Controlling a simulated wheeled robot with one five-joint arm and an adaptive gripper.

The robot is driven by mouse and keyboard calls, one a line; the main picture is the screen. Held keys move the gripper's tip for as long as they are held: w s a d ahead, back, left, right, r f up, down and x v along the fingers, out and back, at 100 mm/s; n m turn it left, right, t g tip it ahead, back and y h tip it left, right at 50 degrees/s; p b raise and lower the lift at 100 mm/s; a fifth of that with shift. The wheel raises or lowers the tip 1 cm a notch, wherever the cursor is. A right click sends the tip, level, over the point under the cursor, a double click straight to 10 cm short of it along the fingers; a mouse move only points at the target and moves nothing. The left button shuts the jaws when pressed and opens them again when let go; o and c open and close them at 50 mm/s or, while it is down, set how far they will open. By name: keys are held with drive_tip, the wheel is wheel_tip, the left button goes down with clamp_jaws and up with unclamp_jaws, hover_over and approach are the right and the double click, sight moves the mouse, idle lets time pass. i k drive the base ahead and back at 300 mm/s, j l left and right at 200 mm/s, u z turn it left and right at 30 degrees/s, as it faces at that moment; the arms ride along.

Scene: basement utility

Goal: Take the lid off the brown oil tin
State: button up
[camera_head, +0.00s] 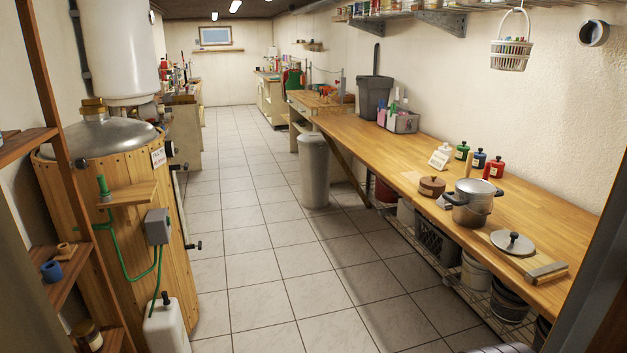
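A low round brown container (431,190) with a small knob on its top stands on the long wooden counter at the right. It appears to be the brown oil tin, with its lid on. It is upright, just left of a silver pot (470,211). No label on it can be read from here. My gripper is not in view.
A round metal lid (513,243) and a wood-and-metal tool lie on the counter (400,155) right of the pot. Green, blue and red bottles (494,168) and a white card (440,156) stand behind. Bins and crates fill the shelf below. The tiled floor (280,240) is clear.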

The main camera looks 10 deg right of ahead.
sight(432, 180)
drive_tip(key=i, duration=1.8)
drive_tip(key=i+l, duration=0.15)
drive_tip(key=i, duration=0.7)
drive_tip(key=i+l, duration=0.15)
drive_tip(key=i, duration=0.65)
drive_tip(key=i+l+z, duration=0.3)
drive_tip(key=i+l, duration=0.05)
